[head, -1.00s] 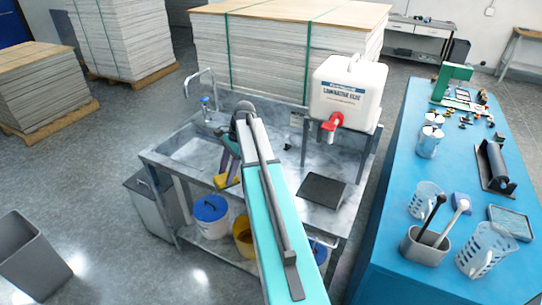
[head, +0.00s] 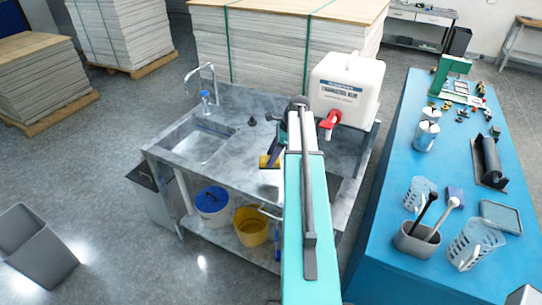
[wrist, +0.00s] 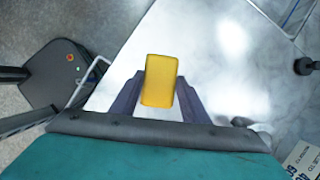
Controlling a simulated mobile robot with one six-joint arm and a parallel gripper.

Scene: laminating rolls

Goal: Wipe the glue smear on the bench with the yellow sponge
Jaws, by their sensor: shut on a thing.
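The yellow sponge (wrist: 160,82) is between the two dark fingers of my gripper (wrist: 160,100) in the wrist view. In the head view the sponge (head: 266,161) is a small yellow patch beside my gripper (head: 275,150), over the grey bench (head: 232,172) right of the sink. My arm covers part of the bench. The bench (wrist: 225,60) shows pale and shiny in the wrist view. I cannot make out the glue smear or tell whether the sponge touches the bench.
A white glue container (head: 345,85) with a red tap (head: 329,122) stands at the bench's right rear. The sink (head: 203,142) and faucet (head: 202,75) are left. Buckets sit on the lower shelf. A blue table (head: 395,190) with jugs stands right.

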